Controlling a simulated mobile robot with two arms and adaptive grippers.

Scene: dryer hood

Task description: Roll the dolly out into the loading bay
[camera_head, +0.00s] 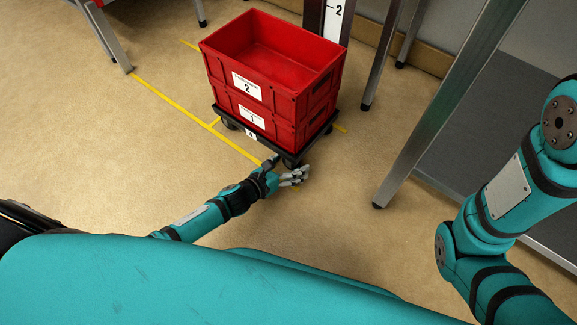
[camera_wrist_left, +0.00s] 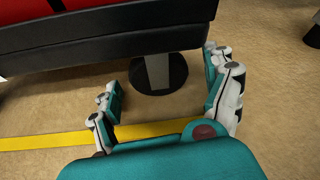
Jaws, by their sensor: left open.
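The black dolly (camera_head: 270,147) stands on the tan floor, carrying two stacked red crates. The upper crate (camera_head: 225,72) is labelled 2 and looks empty; the lower crate (camera_head: 285,132) is labelled 1. My left gripper (camera_head: 287,172) is low at the dolly's near corner, open. In the left wrist view its spread fingers (camera_wrist_left: 165,85) are on either side of a dark caster (camera_wrist_left: 158,78) under the dolly's edge (camera_wrist_left: 120,45). I cannot tell whether they touch the dolly. My right arm (camera_head: 510,190) shows at the right; its gripper is out of frame.
Yellow floor tape (camera_head: 180,105) runs along the dolly's left side. A slanted metal leg (camera_head: 440,110) stands to the right, with a grey panel (camera_head: 490,135) beyond. A white sign (camera_head: 334,18) on a post is behind the crates.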

